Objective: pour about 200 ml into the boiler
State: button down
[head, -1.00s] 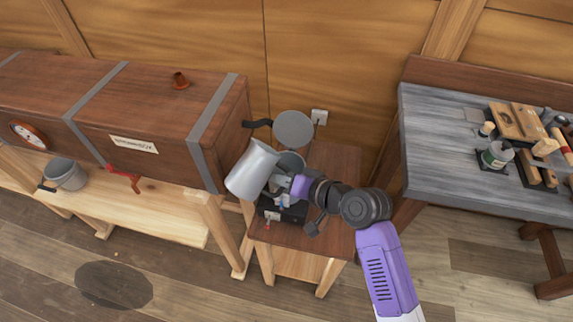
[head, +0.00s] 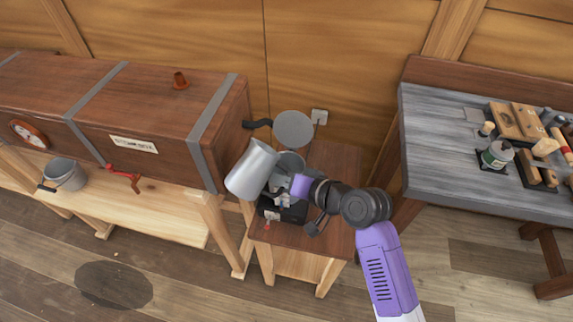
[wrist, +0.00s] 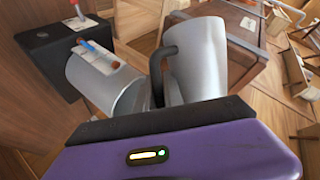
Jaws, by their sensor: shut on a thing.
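The grey metal jug (head: 252,170) is tilted beside the boiler in the head view. In the wrist view the jug (wrist: 200,58) shows its dark handle (wrist: 162,62) towards me. I cannot see inside it or make out any stream. My gripper (head: 284,184) is shut on the jug by its handle side; its fingertips are mostly hidden. The boiler is a grey cylinder (head: 292,160), partly hidden behind the jug and gripper, with a black base (head: 283,209). It also shows in the wrist view (wrist: 98,78), with a pale gauge strip (wrist: 97,55) marked red and blue.
A round grey disc (head: 293,128) with a dark arm is behind the boiler. The small wooden stand (head: 320,245) bears the boiler. A long wooden steam box (head: 150,110) is close on the left; a grey bucket (head: 65,175) sits below it. A tool bench (head: 440,150) is at right.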

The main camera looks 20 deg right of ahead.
jog(key=shift+r, duration=0.15)
jog(key=n+h, duration=0.1)
jog(key=f+n+t+h+b, duration=0.1)
jog(key=h, duration=0.1)
jog(key=f+n+h, duration=0.1)
jog(key=n+h, duration=0.1)
jog(key=shift+s+a+f+t, duration=0.2)
jog(key=shift+a+t, duration=0.1)
jog(key=shift+a, duration=0.1)
jog(key=shift+s+a+r+n+t+h+b, duration=0.1)
jog(key=shift+a+r+n+t+h+b, duration=0.3)
jog(key=shift+h+b, duration=0.4)
jog(key=shift+d, duration=0.15)
